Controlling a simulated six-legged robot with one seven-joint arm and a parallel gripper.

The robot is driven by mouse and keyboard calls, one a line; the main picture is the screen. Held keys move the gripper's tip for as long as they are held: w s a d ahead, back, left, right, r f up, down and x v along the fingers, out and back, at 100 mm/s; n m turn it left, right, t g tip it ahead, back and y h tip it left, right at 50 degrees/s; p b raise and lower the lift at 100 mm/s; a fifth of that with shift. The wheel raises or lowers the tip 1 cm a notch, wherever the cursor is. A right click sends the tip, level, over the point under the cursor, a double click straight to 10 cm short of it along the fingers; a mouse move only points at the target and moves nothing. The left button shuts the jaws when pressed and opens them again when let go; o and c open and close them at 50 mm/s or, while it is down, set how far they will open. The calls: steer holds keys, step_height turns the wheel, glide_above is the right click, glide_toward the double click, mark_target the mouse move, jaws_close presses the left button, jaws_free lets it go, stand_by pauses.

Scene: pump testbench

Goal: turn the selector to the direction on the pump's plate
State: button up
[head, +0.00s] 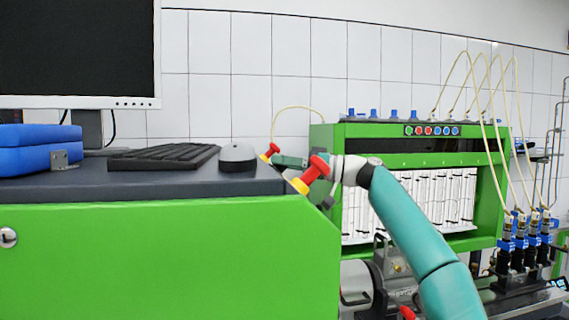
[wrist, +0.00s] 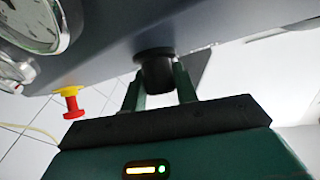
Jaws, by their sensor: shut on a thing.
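The selector, a dark knob (wrist: 158,74), stands out from a grey panel (wrist: 225,30) in the wrist view. My gripper (wrist: 158,88) is shut on it, with one green finger on each side of the knob. The knob's pointer and any direction marks are not visible. In the head view, my teal arm reaches up and left towards the green bench; the selector cannot be made out there. The pump's plate cannot be made out in either view.
A red and yellow button (wrist: 71,102) and a round gauge (wrist: 32,22) are left of my gripper in the wrist view. The head view shows a keyboard (head: 163,157), mouse (head: 237,157), monitor (head: 75,50) and a green test bench (head: 490,195) with hoses.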

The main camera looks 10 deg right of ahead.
steer(key=shift+n+g+y, duration=0.5)
steer(key=shift+n+g, duration=0.6)
steer(key=shift+n, duration=0.2)
steer(key=o, duration=1)
steer(key=shift+a, duration=0.1)
steer(key=shift+c, duration=0.2)
steer(key=shift+d, duration=0.2)
